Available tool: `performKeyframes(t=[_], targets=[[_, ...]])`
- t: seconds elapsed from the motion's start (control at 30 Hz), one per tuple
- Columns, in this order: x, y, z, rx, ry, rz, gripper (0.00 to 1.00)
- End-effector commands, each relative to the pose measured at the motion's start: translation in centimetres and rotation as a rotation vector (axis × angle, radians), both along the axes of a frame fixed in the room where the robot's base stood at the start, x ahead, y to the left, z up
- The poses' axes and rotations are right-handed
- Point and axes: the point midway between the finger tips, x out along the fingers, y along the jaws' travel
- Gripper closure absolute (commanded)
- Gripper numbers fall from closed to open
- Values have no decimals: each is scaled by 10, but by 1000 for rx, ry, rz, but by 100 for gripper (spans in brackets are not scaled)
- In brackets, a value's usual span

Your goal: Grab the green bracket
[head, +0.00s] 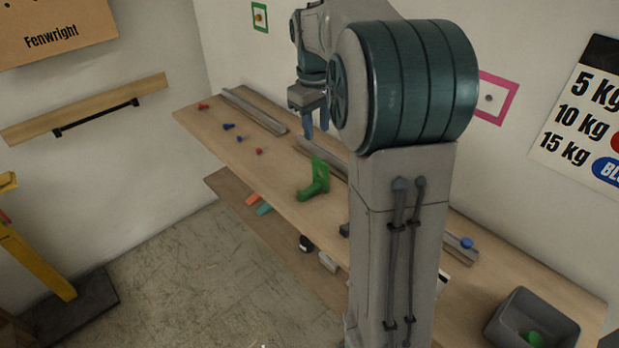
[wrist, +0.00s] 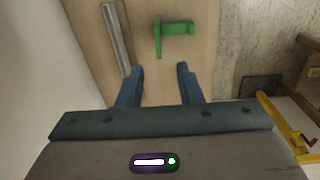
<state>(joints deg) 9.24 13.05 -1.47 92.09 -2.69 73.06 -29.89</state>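The green bracket (head: 314,180) stands on the wooden workbench shelf (head: 240,165), left of my arm in the head view. In the wrist view the green bracket (wrist: 172,36) shows an L-like shape beyond my fingertips, a little above the gap between them. My gripper (wrist: 160,70) has its two blue fingers apart, with nothing between them. In the head view my gripper (head: 316,122) hangs above the shelf, with the bracket lower down and apart from it. Part of the shelf is hidden behind my arm.
A grey metal rail (head: 255,110) lies along the wall side of the shelf. Small red and blue pieces (head: 229,126) lie at the left. A grey bin (head: 530,318) with a green item stands at the right. A lower shelf (head: 232,190) holds several small objects.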

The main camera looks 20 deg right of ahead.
Motion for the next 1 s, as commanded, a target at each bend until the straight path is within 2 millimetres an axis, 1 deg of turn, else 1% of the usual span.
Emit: performKeyframes(t=[0.3,0.4,0.67,0.9,1.0], targets=[[1,-4,-58,1,7,2,67],[1,-5,-72,0,5,1,67],[1,-7,-92,0,4,1,67],[0,-11,-127,0,5,1,67],[1,-12,-134,0,2,1,67]])
